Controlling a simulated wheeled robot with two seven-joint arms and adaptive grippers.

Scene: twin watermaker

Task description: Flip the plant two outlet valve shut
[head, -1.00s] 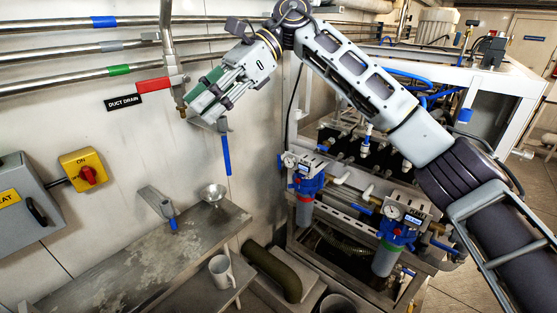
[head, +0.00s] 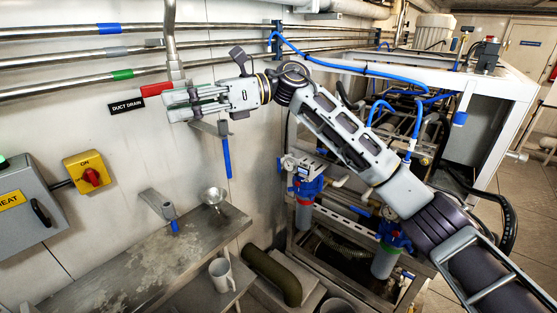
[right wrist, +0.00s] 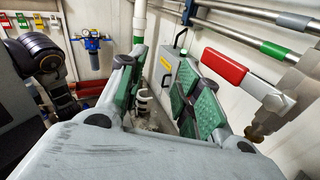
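A red lever handle (head: 155,89) sits level beside the vertical pipe, above the DUCT DRAIN label (head: 126,104). In the right wrist view the red handle (right wrist: 225,66) joins a grey valve body with a brass end, right of the fingers. A blue lever (head: 227,157) hangs straight down on the wall below my right gripper. No label in view names the plant two outlet valve. My right gripper (head: 178,103) points left, in front of the pipe's lower end, which it partly hides. Its green-padded fingers (right wrist: 156,90) are apart with nothing between them. My left gripper is not in view.
Horizontal pipes (head: 60,60) run along the wall. A yellow switch box (head: 88,173) is at left. The filter frame with blue hoses stands at right.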

